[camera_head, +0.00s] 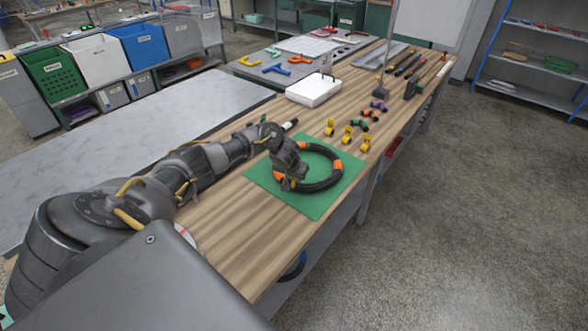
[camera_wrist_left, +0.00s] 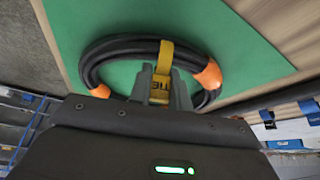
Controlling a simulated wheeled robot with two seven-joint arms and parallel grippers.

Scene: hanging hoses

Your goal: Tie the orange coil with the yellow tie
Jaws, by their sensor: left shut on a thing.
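The coil (camera_head: 325,185) is a black hose ring with orange bands, lying on a green mat (camera_head: 318,207). In the left wrist view the coil (camera_wrist_left: 105,52) shows with orange bands on its right and lower left. My left gripper (camera_head: 288,182) is over the coil's left side and hides part of it. Whether the strap passes under the hose is hidden. My right gripper is not in view.
Several more yellow ties (camera_head: 347,134) stand beyond the mat, with green and purple ties (camera_head: 377,105) behind them. A white box (camera_head: 314,90) stands farther back on the wooden bench (camera_head: 228,230). Tools lie at the bench's far end.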

